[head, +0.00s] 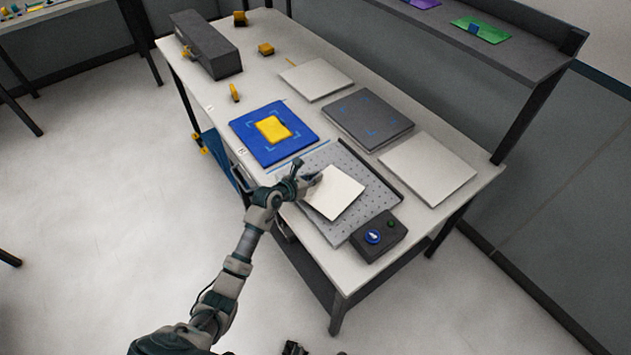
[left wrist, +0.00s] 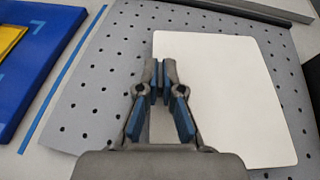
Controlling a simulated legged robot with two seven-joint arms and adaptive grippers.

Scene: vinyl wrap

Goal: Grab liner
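The liner appears to be the white square sheet (head: 334,193) on the grey perforated plate (head: 342,232). The sheet also shows in the left wrist view (left wrist: 235,95). My left gripper (head: 302,180) is at the sheet's left edge, near its far left corner. In the left wrist view its blue-padded fingertips (left wrist: 160,70) are drawn together over that edge. I cannot tell whether the sheet is pinched between them. The fingers hide a small part of the edge.
A dark grey pad (head: 368,118) and pale panels (head: 428,166) lie behind. A dark box (head: 205,46) stands far left.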

